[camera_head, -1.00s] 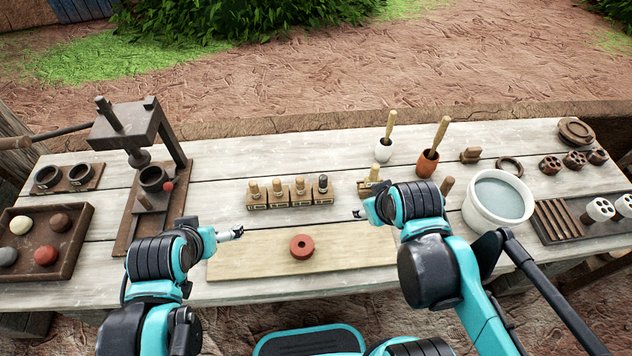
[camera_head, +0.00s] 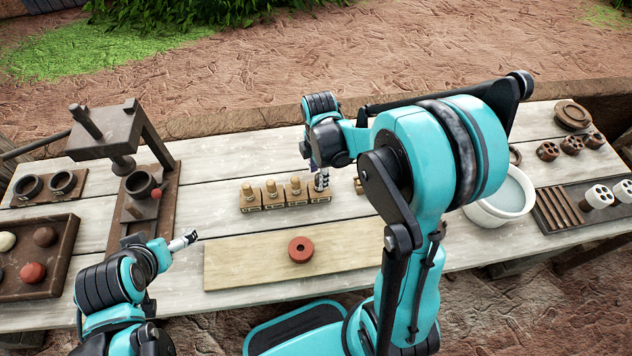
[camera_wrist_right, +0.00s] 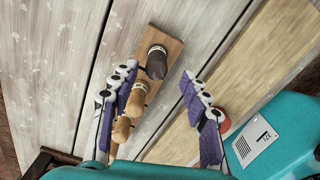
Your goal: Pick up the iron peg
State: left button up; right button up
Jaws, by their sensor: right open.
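The iron peg is the dark-headed peg (camera_wrist_right: 156,62) at one end of a row of pegs in small wooden blocks. Three light wooden pegs (camera_head: 271,189) stand beside it in the same row. My right gripper (camera_head: 321,181) is at the row's right end and largely covers the iron peg in the head view. In the right wrist view my right gripper (camera_wrist_right: 158,84) is open, with its purple-padded fingers on either side of the iron peg and gaps visible. My left gripper (camera_head: 184,241) is left of the pale board, far from the pegs; its jaw opening is unclear.
A pale board (camera_head: 235,267) with a red ring (camera_head: 301,249) lies in front of the pegs. A press (camera_head: 118,135) and a ball tray (camera_head: 62,262) stand left. A white water bowl (camera_head: 508,202) stands right, partly behind my right arm.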

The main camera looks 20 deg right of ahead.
jog(key=f, duration=0.2)
jog(key=f+b, duration=0.1)
jog(key=f, duration=0.1)
jog(key=f+b, duration=0.1)
jog(key=shift+w+d+f, duration=0.2)
jog(key=shift+w+f, duration=0.1)
jog(key=shift+f, duration=0.1)
jog(key=shift+r, duration=0.1)
jog(key=shift+c, duration=0.4)
grip_shut()
